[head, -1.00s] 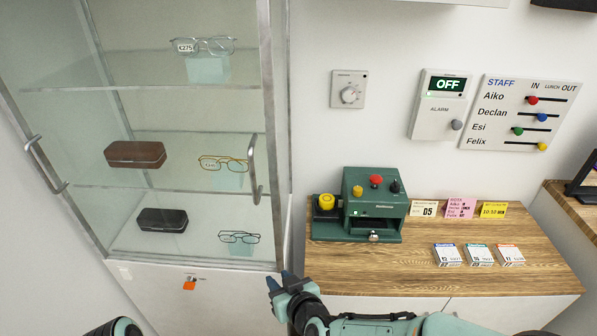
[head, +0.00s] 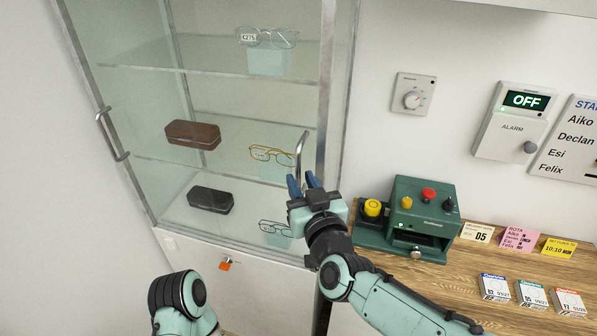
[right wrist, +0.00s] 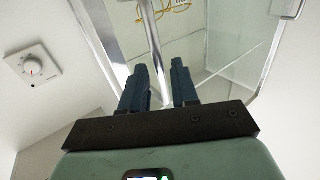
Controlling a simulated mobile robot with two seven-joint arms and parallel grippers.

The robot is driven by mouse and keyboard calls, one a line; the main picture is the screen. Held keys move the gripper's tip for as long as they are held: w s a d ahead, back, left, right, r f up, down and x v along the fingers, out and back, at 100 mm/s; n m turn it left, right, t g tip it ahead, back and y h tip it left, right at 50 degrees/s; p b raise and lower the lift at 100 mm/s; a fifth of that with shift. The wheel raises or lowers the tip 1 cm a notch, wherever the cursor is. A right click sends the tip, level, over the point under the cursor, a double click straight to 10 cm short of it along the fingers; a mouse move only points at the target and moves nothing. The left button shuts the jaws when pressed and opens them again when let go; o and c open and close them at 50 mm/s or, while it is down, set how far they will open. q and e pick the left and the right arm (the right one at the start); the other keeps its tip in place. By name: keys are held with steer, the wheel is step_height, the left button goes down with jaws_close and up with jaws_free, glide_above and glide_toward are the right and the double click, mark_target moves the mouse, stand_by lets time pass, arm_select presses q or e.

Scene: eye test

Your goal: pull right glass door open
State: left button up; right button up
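The glass cabinet's right door (head: 262,187) appears shut, with eyeglasses showing behind it. Its curved metal handle (head: 300,155) is near the right edge of the glass. My right gripper (head: 303,181) is at the handle's lower end, fingers pointing up and toward the cabinet. In the right wrist view, the two dark fingers (right wrist: 159,78) are apart. A metal bar (right wrist: 153,45), seemingly the handle, runs between them with gaps showing on both sides. I cannot tell whether either finger touches it. Part of my left arm shows at the bottom; its gripper is out of frame.
The left door's handle (head: 112,134) is at the cabinet's left side. An orange-tagged key (head: 225,264) is at the cabinet's lower front. A green machine (head: 410,220) stands on the wooden counter (head: 440,275) close to my right arm. A dial (head: 413,94) is on the wall.

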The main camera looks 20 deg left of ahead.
mark_target(298, 177)
arm_select(q)
steer(key=shift+w+r, duration=0.25)
steer(key=shift+r, duration=0.1)
arm_select(e)
steer(key=shift+x, duration=1.55)
steer(key=shift+d, duration=0.1)
steer(key=shift+c, duration=0.3)
jaws_close()
